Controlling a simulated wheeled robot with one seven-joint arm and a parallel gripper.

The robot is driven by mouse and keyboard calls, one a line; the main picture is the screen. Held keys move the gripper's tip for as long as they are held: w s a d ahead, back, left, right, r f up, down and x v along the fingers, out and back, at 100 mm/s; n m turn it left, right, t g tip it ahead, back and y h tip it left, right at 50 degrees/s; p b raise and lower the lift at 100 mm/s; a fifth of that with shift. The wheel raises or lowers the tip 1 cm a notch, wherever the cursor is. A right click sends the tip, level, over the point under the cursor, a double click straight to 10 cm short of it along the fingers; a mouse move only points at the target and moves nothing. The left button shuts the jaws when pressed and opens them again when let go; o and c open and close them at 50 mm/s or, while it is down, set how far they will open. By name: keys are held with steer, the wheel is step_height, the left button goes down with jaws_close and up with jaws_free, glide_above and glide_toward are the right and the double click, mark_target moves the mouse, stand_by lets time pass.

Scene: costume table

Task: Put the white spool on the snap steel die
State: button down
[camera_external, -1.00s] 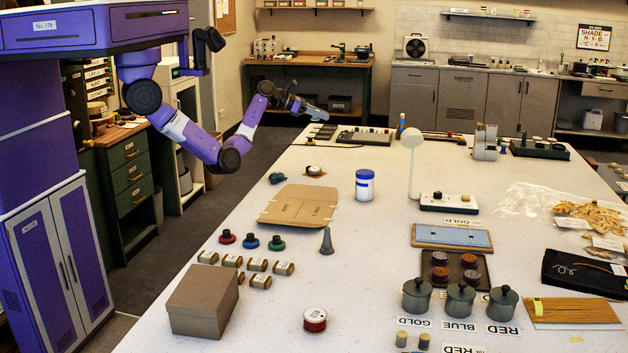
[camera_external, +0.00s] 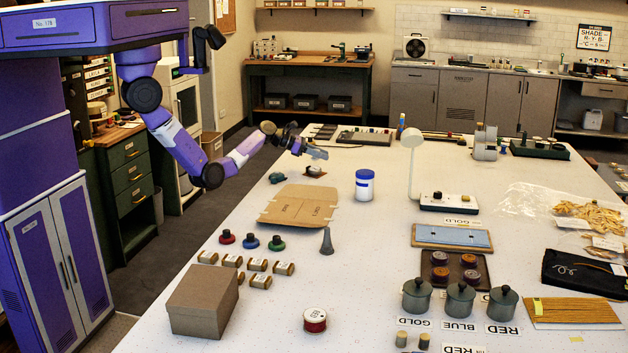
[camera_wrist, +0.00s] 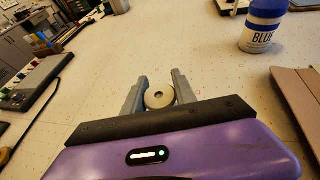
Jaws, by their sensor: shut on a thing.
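The white spool (camera_wrist: 159,96) shows in the wrist view as a pale disc with a dark centre hole, between the two grey fingers. My gripper (camera_wrist: 159,78) is shut on it.
A blue-lidded white jar (camera_external: 364,185), also in the wrist view (camera_wrist: 264,28), stands right of my gripper. A flat brown cardboard piece (camera_external: 300,206) lies nearer. A white lamp (camera_external: 412,140) stands farther right.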

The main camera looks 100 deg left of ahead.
steer(key=shift+f, duration=1.95)
steer(key=c, duration=1)
jaws_free()
steer(key=v, duration=1.2)
steer(key=shift+d+b, duration=0.1)
steer(key=shift+b, duration=0.25)
